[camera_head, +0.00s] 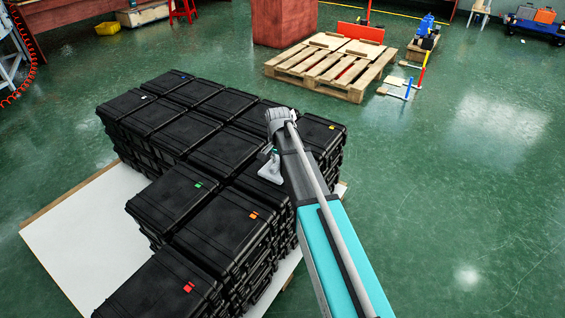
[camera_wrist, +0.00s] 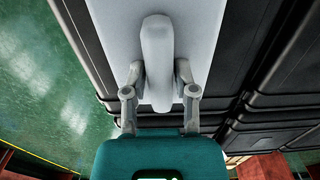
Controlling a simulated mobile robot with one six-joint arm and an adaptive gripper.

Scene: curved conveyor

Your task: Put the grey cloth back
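My gripper (camera_wrist: 160,80) has a finger on each side of a pale grey rounded bar, seemingly closed on it. The bar stands out from a flat light grey piece (camera_wrist: 200,32) in the wrist view. In the head view a small whitish piece (camera_head: 270,170) shows at the end of my arm, over the black cases; it appears to be the same item. No soft folds show, so I cannot tell whether it is the grey cloth. My arm hides part of the gripper in the head view.
Black cases (camera_head: 176,197) stand stacked in several columns on a white-topped base (camera_head: 70,235). A wooden pallet (camera_head: 345,85) with flat boards and a red panel lies beyond. Green floor (camera_head: 460,190) is open at the right.

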